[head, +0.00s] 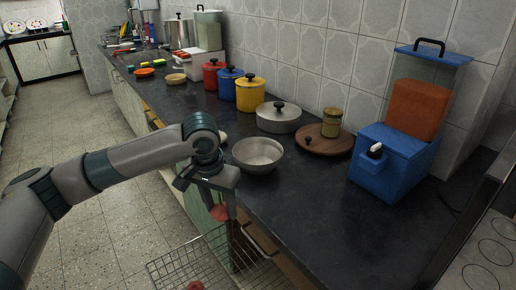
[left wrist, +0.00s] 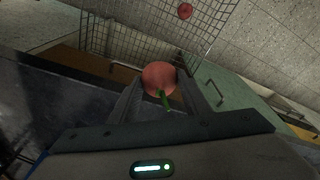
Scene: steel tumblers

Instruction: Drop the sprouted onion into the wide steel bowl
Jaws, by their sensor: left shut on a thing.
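The sprouted onion (left wrist: 158,78) is reddish with a green sprout, and it sits between the fingers of my left gripper (left wrist: 165,95). In the head view the onion (head: 220,212) shows below the wrist, and my left gripper (head: 226,208) is shut on it. The gripper is in front of the counter's edge, over the wire basket side. The wide steel bowl (head: 258,154) stands upright on the dark counter, behind and to the right of the gripper, apart from it. Its visible inside looks empty. My right gripper is in neither view.
A wire basket (head: 165,268) is below the gripper, with another reddish round thing (head: 194,286) in it. Coloured canisters stand farther back.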

